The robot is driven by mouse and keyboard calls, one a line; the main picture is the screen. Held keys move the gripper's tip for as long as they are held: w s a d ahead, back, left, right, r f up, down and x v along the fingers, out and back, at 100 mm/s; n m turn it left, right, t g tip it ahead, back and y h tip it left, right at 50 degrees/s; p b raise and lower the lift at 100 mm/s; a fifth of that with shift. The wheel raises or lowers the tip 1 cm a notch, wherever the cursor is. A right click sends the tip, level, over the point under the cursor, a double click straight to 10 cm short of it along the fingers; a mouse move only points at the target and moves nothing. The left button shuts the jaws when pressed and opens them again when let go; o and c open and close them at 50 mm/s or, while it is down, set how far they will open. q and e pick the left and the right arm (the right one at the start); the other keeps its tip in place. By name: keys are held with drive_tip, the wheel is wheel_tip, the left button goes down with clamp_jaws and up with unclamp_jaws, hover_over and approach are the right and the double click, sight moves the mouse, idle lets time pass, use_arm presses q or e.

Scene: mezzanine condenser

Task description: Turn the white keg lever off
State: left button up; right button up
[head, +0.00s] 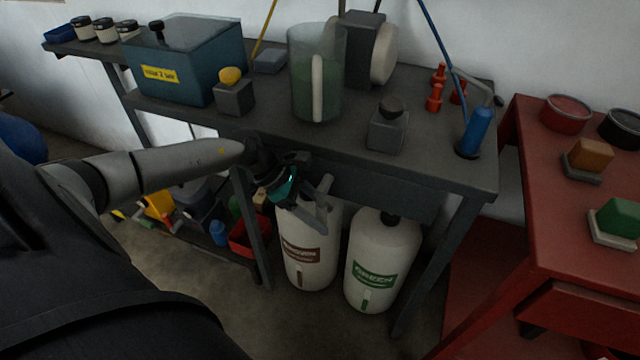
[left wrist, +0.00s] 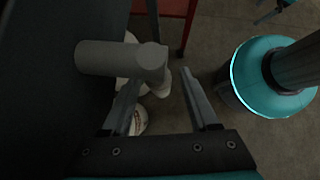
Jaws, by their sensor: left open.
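Two white kegs stand under the bench. The left one (head: 307,272) has a brown label and the right one (head: 382,243) a green label. My left gripper (head: 308,218) is open and empty at the top of the brown-labelled keg. A pale grey-white lever (head: 326,184) shows beside its fingers. In the left wrist view the lever (left wrist: 105,57) lies across, near the left fingertip, its round end toward the gap between the fingers (left wrist: 163,85). Whether it touches a finger is unclear. The gripper partly hides the keg's top.
The dark bench (head: 350,165) overhangs the kegs, and its leg (head: 252,225) stands just left of them. A low shelf with a red bin (head: 245,240) is at the left. A red table (head: 535,200) stands at the right. The floor in front is clear.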

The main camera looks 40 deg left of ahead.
use_arm(q)
drive_tip(key=shift+a+r, duration=0.15)
drive_tip(key=p+v, duration=0.4)
drive_tip(key=v, duration=0.7)
drive_tip(key=shift+r, duration=0.3)
use_arm(e)
drive_tip(key=s+d+f, duration=0.1)
drive_tip(key=s+d, duration=0.3)
drive_tip(key=s, duration=0.3)
drive_tip(key=shift+d+f, duration=0.15)
drive_tip(key=shift+f, duration=0.25)
use_arm(q)
drive_tip(key=shift+s+a, duration=0.1)
drive_tip(key=shift+s, duration=0.05)
